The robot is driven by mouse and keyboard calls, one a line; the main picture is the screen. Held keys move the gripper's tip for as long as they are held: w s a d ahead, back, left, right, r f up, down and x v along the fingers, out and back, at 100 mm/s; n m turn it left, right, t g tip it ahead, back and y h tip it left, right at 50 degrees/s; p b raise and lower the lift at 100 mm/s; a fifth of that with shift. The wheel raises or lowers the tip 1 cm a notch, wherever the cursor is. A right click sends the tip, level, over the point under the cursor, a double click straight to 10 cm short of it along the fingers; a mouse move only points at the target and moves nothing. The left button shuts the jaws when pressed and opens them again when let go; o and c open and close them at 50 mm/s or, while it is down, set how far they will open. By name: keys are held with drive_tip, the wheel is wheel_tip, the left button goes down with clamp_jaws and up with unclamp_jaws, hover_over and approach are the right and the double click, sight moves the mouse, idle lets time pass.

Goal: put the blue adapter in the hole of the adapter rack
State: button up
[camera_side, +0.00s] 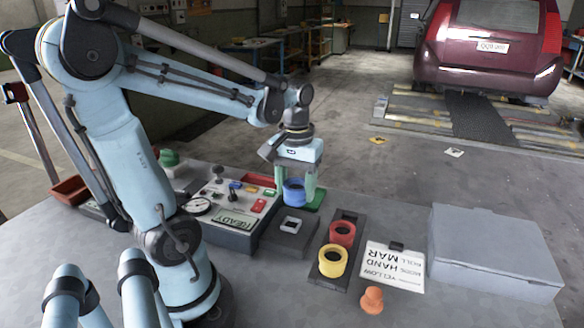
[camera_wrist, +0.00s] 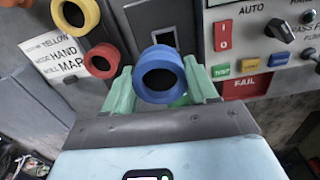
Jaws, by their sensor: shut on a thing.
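The blue adapter (camera_side: 293,192) is a short ring with a wide collar.
A grey block with a square opening (camera_side: 291,225) stands left of the rack, beside the control panel (camera_side: 232,205). A white sign (camera_side: 393,265), an orange piece (camera_side: 372,300) and a large grey box (camera_side: 492,250) lie to the right. The front of the bench is mostly clear.

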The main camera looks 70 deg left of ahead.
drive_tip(key=w+d+r+m, duration=0.3)
drive_tip(key=w+d+m, duration=0.1)
drive_tip(key=d, duration=0.2)
drive_tip(key=w+d+r+m, duration=0.3)
drive_tip(key=d+r+m, duration=0.1)
drive_tip(key=d, duration=0.2)
drive_tip(key=s+d+n, duration=0.4)
drive_tip(key=s+d, duration=0.1)
drive_tip(key=s, duration=0.5)
drive_tip(key=s+d+f+n, duration=0.2)
drive_tip(key=s+f+n, duration=0.35)
drive_tip(key=s, duration=0.35)
approach(272, 273)
drive_tip(key=shift+d+f+m, duration=0.15)
drive_tip(key=shift+d+m, duration=0.2)
drive_tip(key=shift+m, duration=0.1)
drive_tip(key=shift+a+f, duration=0.35)
drive_tip(key=shift+a, duration=0.05)
drive_tip(key=shift+f, duration=1.9)
drive_tip(key=shift+f, duration=0.15)
drive_tip(key=o, duration=1.3)
